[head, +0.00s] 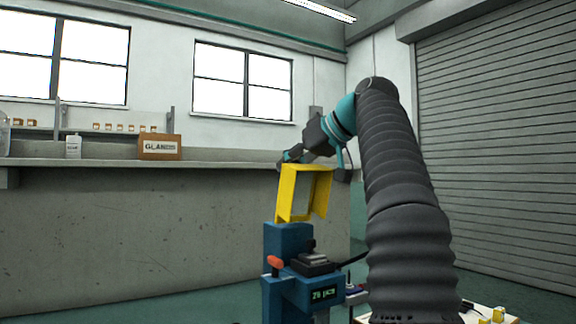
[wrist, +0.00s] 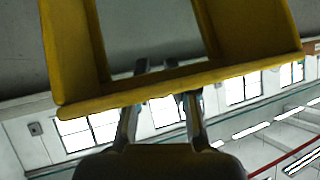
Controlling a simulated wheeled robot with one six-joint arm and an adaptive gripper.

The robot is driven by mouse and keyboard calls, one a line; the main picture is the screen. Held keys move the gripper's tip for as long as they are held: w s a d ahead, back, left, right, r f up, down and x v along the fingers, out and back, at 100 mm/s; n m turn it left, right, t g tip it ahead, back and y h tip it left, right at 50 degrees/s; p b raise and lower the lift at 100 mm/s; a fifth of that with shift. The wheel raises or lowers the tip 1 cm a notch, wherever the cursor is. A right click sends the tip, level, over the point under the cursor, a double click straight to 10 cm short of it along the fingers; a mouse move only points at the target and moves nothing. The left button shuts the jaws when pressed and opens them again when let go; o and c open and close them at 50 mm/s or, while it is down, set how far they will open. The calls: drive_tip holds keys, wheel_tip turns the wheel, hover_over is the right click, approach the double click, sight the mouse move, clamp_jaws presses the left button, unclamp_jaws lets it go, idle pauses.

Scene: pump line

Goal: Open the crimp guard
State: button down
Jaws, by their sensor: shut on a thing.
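The crimp guard is a yellow frame (head: 287,193) standing raised at the top of the blue crimp machine (head: 288,240) in the head view. Its open middle shows the wall behind. In the wrist view the yellow guard (wrist: 75,55) fills the upper part, close to the camera. My gripper (head: 290,156) is at the guard's top edge in the head view. In the wrist view my gripper's fingers (wrist: 157,68) reach past the guard's yellow edge bar and are shut on it. The exact contact is partly hidden by the bar.
The machine has an orange-red knob (head: 275,262), a dark block (head: 313,264) and a lit display (head: 323,294). A long grey counter (head: 120,220) behind bears a cardboard box (head: 160,147) and a white bottle (head: 73,147). A pale table (head: 512,319) with small yellow items is at lower right.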

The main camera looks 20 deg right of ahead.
sight(305, 173)
drive_tip(key=c, duration=1.2)
unclamp_jaws()
drive_tip(key=shift+w+d, duration=0.1)
drive_tip(key=shift+d, duration=0.15)
drive_tip(key=shift+c, duration=0.2)
drive_tip(key=shift+o, duration=1.1)
drive_tip(key=shift+d, duration=0.15)
drive_tip(key=shift+a, duration=0.2)
drive_tip(key=shift+v, duration=1.45)
drive_tip(key=shift+s+d, duration=0.25)
drive_tip(key=shift+s, duration=0.3)
drive_tip(key=s+d, duration=0.1)
drive_tip(key=s, duration=0.2)
drive_tip(key=s+d, duration=0.2)
drive_tip(key=s, duration=0.1)
drive_tip(key=s+d, duration=0.2)
drive_tip(key=s, duration=0.1)
drive_tip(key=shift+s, duration=0.35)
